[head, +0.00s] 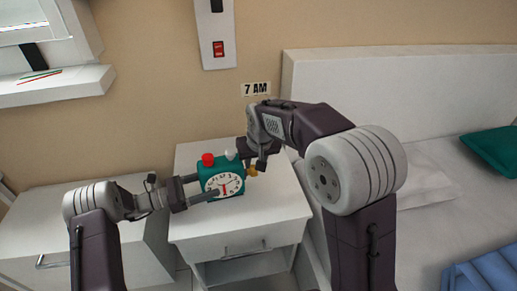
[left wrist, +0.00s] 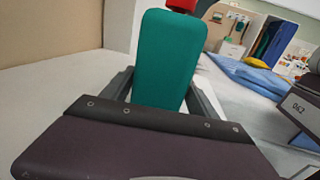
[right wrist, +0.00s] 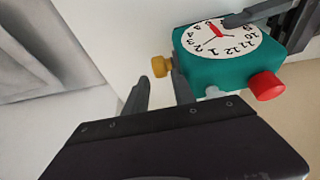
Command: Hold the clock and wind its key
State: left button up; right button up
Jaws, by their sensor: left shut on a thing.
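My left gripper (head: 203,185) is shut on the clock from the left, one finger across the dial's side. The clock's teal side fills the space between the fingers in the left wrist view (left wrist: 165,60). The yellow key (right wrist: 160,66) sticks out of the clock's other side. My right gripper (right wrist: 161,82) is open, its fingertips close to the key, one on each side. I cannot tell whether they touch it.
The nightstand (head: 285,207) top has free room around the clock. A bed (head: 430,150) with a green pillow (head: 492,150) stands at the right. A "7 AM" sign (head: 256,89) and a red switch (head: 218,48) are on the wall behind.

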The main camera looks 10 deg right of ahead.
aim_at(253, 166)
jog(key=x, duration=0.4)
jog(key=shift+f, duration=0.3)
jog(key=shift+w+r+g, duration=0.25)
jog(key=shift+w+g, duration=0.05)
jog(key=shift+g, duration=0.3)
jog(key=shift+w+g, duration=0.2)
jog(key=shift+g, duration=0.6)
jog(key=shift+w+g, duration=0.2)
jog(key=shift+g, duration=0.6)
jog(key=shift+s+r+t, duration=0.1)
jog(key=shift+s+t, duration=0.1)
jog(key=shift+t, duration=0.2)
jog(key=t, duration=0.1)
jog(key=s+t, duration=0.1)
jog(key=t, duration=0.1)
jog(key=shift+s, duration=0.1)
jog(key=v, duration=1.1)
jog(key=shift+s+d+r, duration=0.2)
jog(key=shift+s+r, duration=0.1)
